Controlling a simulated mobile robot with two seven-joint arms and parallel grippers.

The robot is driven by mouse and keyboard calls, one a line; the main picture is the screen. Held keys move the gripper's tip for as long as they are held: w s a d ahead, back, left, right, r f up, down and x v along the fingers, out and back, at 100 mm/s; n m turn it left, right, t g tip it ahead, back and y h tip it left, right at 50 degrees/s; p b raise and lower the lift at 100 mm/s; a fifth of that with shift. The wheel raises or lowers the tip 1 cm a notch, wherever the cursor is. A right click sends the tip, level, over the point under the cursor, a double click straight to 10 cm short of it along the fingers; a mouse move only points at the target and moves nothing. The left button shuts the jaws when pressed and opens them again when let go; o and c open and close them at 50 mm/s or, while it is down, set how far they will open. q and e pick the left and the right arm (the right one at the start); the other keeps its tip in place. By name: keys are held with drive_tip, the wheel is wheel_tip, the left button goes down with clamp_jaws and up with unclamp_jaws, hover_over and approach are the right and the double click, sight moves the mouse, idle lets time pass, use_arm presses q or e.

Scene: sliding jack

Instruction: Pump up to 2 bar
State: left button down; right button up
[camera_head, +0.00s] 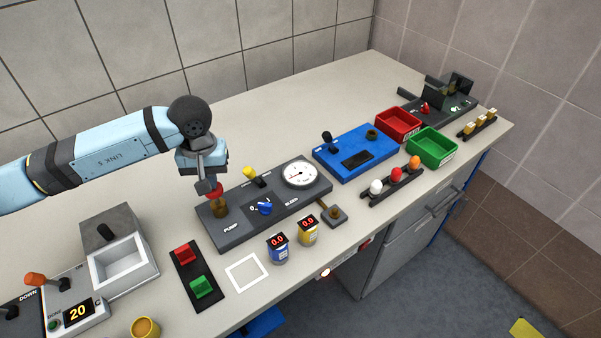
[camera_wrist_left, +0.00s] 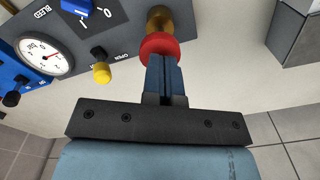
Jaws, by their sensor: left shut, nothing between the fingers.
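The dark grey pump panel (camera_head: 240,229) lies on the bench, with the words PUMP and BLEED on it. Its pump plunger has a red knob (camera_head: 214,188) on a brass stem (camera_head: 220,208). My left gripper (camera_head: 208,186) points down over the red knob, its fingers shut together and at or just above the knob. In the left wrist view the closed fingers (camera_wrist_left: 165,75) overlap the edge of the red knob (camera_wrist_left: 160,46); I cannot tell if they touch. The round white gauge (camera_head: 299,174) has a red needle; its reading is too small to tell. My right gripper is not in view.
A yellow-handled lever (camera_head: 249,172) and a blue valve knob (camera_head: 264,208) stand on the panel near the plunger. Two small canisters (camera_head: 278,249) with red 0.0 displays stand in front. A blue panel (camera_head: 354,155) is to the right. The bench behind the panel is clear.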

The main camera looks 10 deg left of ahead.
sight(215, 194)
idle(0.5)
use_arm(q)
drive_tip(key=shift+f+b, duration=2.45)
drive_tip(key=shift+f, duration=0.15)
drive_tip(key=shift+r+p, duration=0.4)
drive_tip(key=shift+r, duration=0.3)
drive_tip(key=shift+r+p, duration=0.65)
drive_tip(key=shift+r, duration=1.25)
drive_tip(key=shift+f, duration=0.25)
drive_tip(key=shift+f+b, duration=0.1)
drive_tip(key=shift+b, duration=0.3)
